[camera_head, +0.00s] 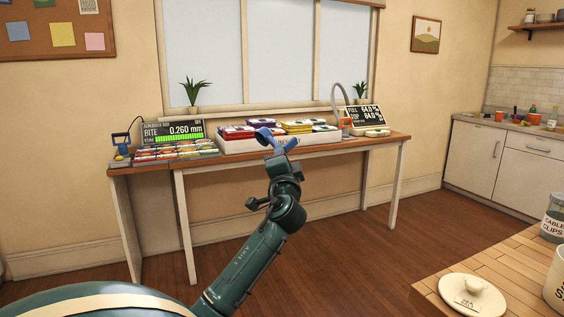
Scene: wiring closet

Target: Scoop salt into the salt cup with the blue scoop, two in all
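My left arm rises from the bottom of the head view, with its gripper (278,141) in front of the table by the window. Blue parts show at its tip; I cannot tell whether they are fingers or a held blue scoop. A white container (557,283) with partly cut-off dark lettering, including an "S", stands at the right edge on the wooden counter. I cannot make out a salt cup or loose salt. My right gripper is out of view.
The wooden counter (494,258) fills the lower right, with a grey "cable clips" tub (554,218) at its far edge. The window table (340,147) holds displays, a white tray (236,145) and coloured packs. Open floor (335,250) lies between.

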